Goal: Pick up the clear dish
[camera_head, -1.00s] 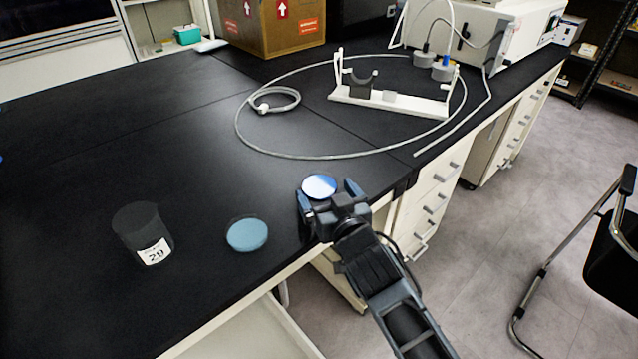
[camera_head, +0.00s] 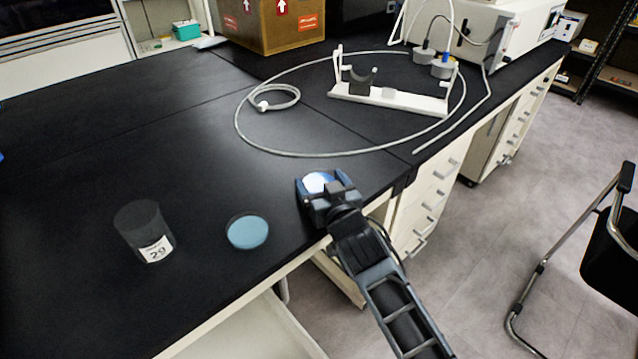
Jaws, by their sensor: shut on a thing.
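A small round dish (camera_head: 317,181), pale and shiny with a bluish-white reflection, is between the fingers of my gripper (camera_head: 320,185), near the front edge of the black bench. My gripper is shut on this dish, which looks like the clear dish. The fingers and wrist hide its near side. I cannot tell whether it touches the bench top. A second round dish with a light blue fill (camera_head: 248,231) sits on the bench to the left, apart from my gripper.
A dark cylindrical container (camera_head: 145,232) with a white label marked 29 stands at the left. A grey hose (camera_head: 300,154) loops behind my gripper around a white stand (camera_head: 390,100). A cardboard box (camera_head: 268,25) stands at the back. The bench's left middle is clear.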

